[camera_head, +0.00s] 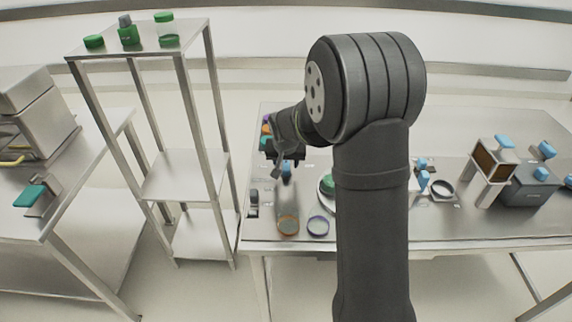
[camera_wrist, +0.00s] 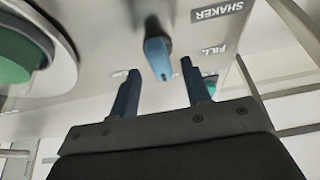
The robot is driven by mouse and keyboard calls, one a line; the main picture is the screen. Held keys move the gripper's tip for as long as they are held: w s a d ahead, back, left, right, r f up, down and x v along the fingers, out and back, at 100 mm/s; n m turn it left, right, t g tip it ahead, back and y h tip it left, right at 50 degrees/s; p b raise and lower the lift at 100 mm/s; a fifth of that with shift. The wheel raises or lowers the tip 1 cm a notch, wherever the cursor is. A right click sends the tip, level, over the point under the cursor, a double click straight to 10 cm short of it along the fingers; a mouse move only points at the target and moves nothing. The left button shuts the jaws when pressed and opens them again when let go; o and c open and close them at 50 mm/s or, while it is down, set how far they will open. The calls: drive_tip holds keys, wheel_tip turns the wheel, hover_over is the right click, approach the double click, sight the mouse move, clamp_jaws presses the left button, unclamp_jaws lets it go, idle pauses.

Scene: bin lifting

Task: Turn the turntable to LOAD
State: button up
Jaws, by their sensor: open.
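My gripper (camera_wrist: 161,70) is open, its two dark blue fingers reaching toward a small blue knob (camera_wrist: 157,52) on the steel table. The knob appears between the fingertips in the wrist view, with a gap on each side; I cannot tell whether they are level with it. Labels SHAKER and FILL are beside the knob; another small label by the left finger is unreadable. A round pale-rimmed plate with a green part (camera_wrist: 22,55), probably the turntable, is at the left. In the head view my gripper (camera_head: 281,168) is over the table's left part, and my arm partly hides the turntable (camera_head: 322,190).
An orange-rimmed ring (camera_head: 288,224) and a purple-rimmed ring (camera_head: 318,226) lie near the table's front edge. A dark block (camera_head: 253,197) is at the left edge. Blue-handled devices (camera_head: 493,170) stand at the right. A steel shelf (camera_head: 185,175) stands left of the table.

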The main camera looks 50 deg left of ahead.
drive_tip(key=v, duration=1.5)
drive_tip(key=shift+r, duration=0.1)
drive_tip(key=x, duration=1.7)
